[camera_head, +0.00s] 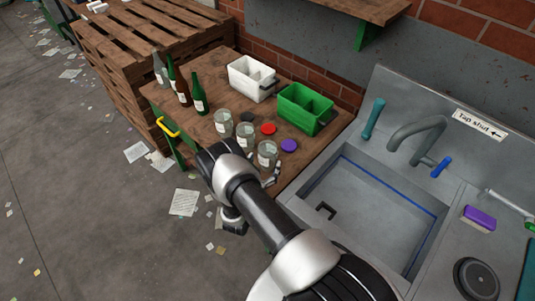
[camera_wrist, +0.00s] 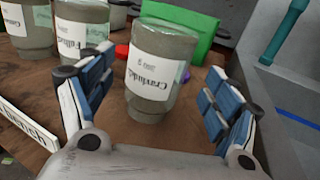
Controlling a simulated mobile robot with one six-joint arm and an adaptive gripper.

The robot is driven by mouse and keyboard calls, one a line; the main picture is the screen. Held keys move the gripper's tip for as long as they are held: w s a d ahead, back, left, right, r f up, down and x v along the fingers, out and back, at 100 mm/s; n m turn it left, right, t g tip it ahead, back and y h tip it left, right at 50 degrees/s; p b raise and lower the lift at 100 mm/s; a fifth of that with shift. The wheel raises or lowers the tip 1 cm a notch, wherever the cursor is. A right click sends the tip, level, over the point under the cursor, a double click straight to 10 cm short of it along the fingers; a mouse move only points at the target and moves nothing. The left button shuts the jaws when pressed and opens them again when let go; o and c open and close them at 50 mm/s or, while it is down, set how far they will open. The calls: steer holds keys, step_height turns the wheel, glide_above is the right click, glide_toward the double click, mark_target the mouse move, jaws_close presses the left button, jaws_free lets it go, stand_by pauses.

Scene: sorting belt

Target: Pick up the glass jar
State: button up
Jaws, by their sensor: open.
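Three clear glass jars with white labels stand in a row on the wooden bench: a far jar (camera_head: 223,123), a middle jar (camera_head: 245,136) and a near jar (camera_head: 267,156). My gripper (camera_wrist: 160,68) is open and empty. In the wrist view the near jar (camera_wrist: 160,85) stands in front of the palm, with one blue-padded finger on either side and a gap to each. Its label print reads upside down there. The other two jars (camera_wrist: 80,25) show beyond the left finger. In the head view my arm hides most of the gripper.
Red (camera_head: 268,128), purple (camera_head: 288,146) and dark lids lie beside the jars. Green (camera_head: 305,108) and white crates (camera_head: 251,78) stand behind. Several bottles (camera_head: 199,93) stand at the back left. A metal sink (camera_head: 370,210) is on the right.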

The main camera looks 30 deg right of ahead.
steer(key=x, duration=0.4)
steer(key=shift+w+d+f, duration=0.1)
steer(key=shift+w+d, duration=0.15)
steer(key=shift+w, duration=0.05)
steer(key=c, duration=1.3)
